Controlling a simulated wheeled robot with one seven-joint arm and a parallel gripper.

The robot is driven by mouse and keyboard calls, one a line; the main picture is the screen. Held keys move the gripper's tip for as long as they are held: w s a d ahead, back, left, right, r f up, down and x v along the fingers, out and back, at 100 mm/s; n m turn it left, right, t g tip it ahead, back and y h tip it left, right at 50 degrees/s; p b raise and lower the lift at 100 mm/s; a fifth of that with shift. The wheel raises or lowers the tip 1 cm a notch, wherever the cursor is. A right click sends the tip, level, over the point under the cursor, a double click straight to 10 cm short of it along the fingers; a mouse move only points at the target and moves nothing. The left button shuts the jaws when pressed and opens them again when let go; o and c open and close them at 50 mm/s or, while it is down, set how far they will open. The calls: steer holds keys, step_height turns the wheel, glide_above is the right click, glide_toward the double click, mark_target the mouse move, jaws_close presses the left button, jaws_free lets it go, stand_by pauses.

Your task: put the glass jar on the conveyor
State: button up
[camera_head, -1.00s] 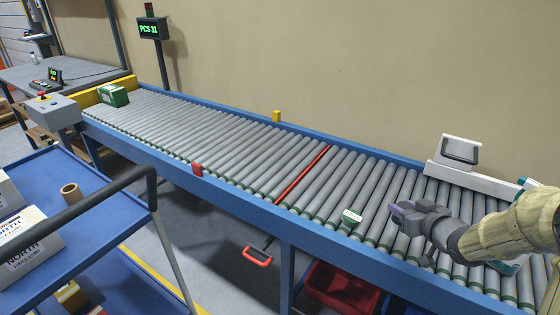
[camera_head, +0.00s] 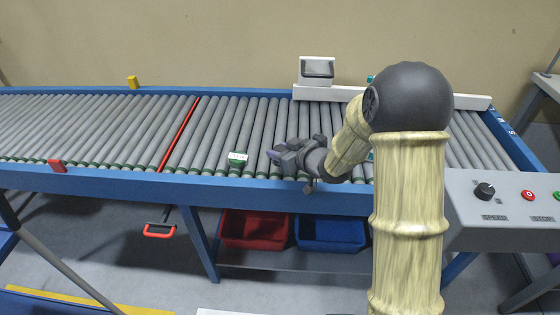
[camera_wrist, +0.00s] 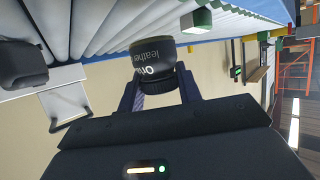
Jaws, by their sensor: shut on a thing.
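My gripper (camera_head: 275,156) is low over the conveyor rollers (camera_head: 215,138), to the right of the red cross bar. In the wrist view, its two dark fingers (camera_wrist: 159,92) are shut on a dark round jar (camera_wrist: 153,58). The jar has pale lettering, partly readable as "leather". I cannot tell whether it is glass. In the head view the jar is not clearly visible at the fingertips. The rollers fill the top of the wrist view, close to the jar. I cannot tell whether the jar touches them.
A small green and white box (camera_head: 237,159) lies on the rollers just left of my gripper. A white device (camera_head: 316,71) stands at the back edge. A control panel (camera_head: 510,195) is at the right. Red (camera_head: 254,229) and blue (camera_head: 331,232) bins sit below. Rollers farther left are clear.

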steer(key=shift+f+b, duration=0.65)
steer(key=shift+f, duration=1.25)
steer(key=o, duration=1)
steer(key=shift+o, duration=0.2)
steer(key=shift+d+r, duration=0.1)
steer(key=shift+r, duration=0.05)
steer(key=p+v, duration=0.2)
steer(key=v, duration=1)
